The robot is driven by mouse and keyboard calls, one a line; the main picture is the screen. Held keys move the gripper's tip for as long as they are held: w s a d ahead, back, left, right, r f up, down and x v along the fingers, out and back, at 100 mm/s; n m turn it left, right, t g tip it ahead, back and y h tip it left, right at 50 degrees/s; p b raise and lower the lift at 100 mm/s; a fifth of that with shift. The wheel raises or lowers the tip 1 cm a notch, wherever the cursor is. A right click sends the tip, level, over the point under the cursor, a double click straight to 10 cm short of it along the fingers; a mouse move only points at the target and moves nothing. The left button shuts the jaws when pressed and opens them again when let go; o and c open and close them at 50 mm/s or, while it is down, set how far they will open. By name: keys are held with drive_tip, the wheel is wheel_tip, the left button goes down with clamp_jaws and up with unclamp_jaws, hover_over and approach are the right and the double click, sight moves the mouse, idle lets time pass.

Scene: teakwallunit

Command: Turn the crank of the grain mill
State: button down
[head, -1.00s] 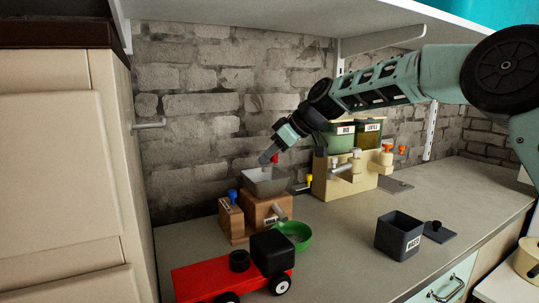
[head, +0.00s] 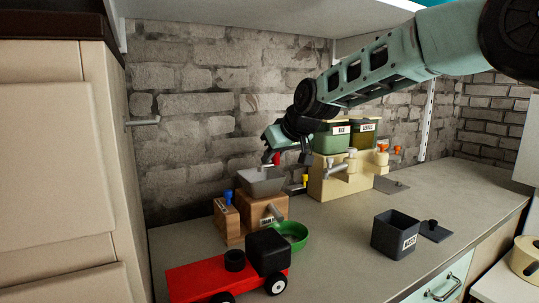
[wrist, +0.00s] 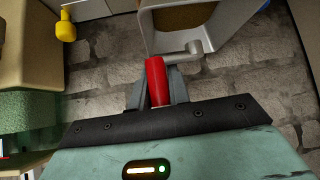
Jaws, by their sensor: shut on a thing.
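The grain mill (head: 262,208) is a wooden box with a grey hopper (head: 262,183) on top, standing on the counter near the brick wall. Its red crank handle (head: 276,158) shows behind the hopper in the head view. In the wrist view, the red handle (wrist: 156,78) stands between my fingers, with the grey crank arm (wrist: 183,51) running right from it beside the hopper. The hopper (wrist: 150,35) holds brown grain. My gripper (wrist: 158,88) is shut on the red handle. In the head view, my gripper (head: 270,154) reaches down over the back of the mill; its fingertips are small there.
A green bowl (head: 302,242) sits before the mill, with a red toy truck (head: 205,282) in front. A cream dispenser (head: 325,184) with green bins stands close on the right. A dark canister (head: 390,235) is farther right. A shelf (head: 230,10) hangs above.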

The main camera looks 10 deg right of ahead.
sight(278, 163)
drive_tip(key=m+h, duration=0.1)
drive_tip(key=s+m, duration=0.1)
drive_tip(key=shift+m+t+h, duration=0.3)
drive_tip(key=shift+t+h, duration=0.1)
drive_tip(key=m+h, duration=0.1)
drive_tip(key=m+h+b, duration=0.1)
drive_tip(key=shift+s+d+f+m, duration=0.1)
drive_tip(key=shift+s+d+m, duration=0.05)
drive_tip(key=shift+s+m, duration=0.2)
drive_tip(key=shift+s+d+m+h+b, duration=0.1)
drive_tip(key=shift+s+m+h+b, duration=0.15)
drive_tip(key=shift+m+h+b, duration=0.35)
drive_tip(key=shift+s+m+h+b, duration=0.25)
drive_tip(key=shift+m+h+b, duration=0.1)
drive_tip(key=shift+m+h, duration=0.25)
drive_tip(key=m+h, duration=0.1)
drive_tip(key=s+m, duration=0.1)
drive_tip(key=m, duration=0.1)
drive_tip(key=shift+h, duration=0.4)
drive_tip(key=m, duration=0.1)
drive_tip(key=m+g+h+p, duration=0.1)
drive_tip(key=s+m+h+p, duration=0.1)
drive_tip(key=shift+a+r+g, duration=0.2)
drive_tip(key=shift+r+g, duration=0.1)
drive_tip(key=shift+s+a+f+m+g+h+p, duration=0.15)
drive_tip(key=shift+m+g+h+p, duration=0.2)
drive_tip(key=shift+m+p, duration=0.25)
drive_tip(key=shift+s+a+m+g+h+p, duration=0.15)
drive_tip(key=shift+m+g+h+p, duration=0.15)
drive_tip(key=shift+m, duration=0.35)
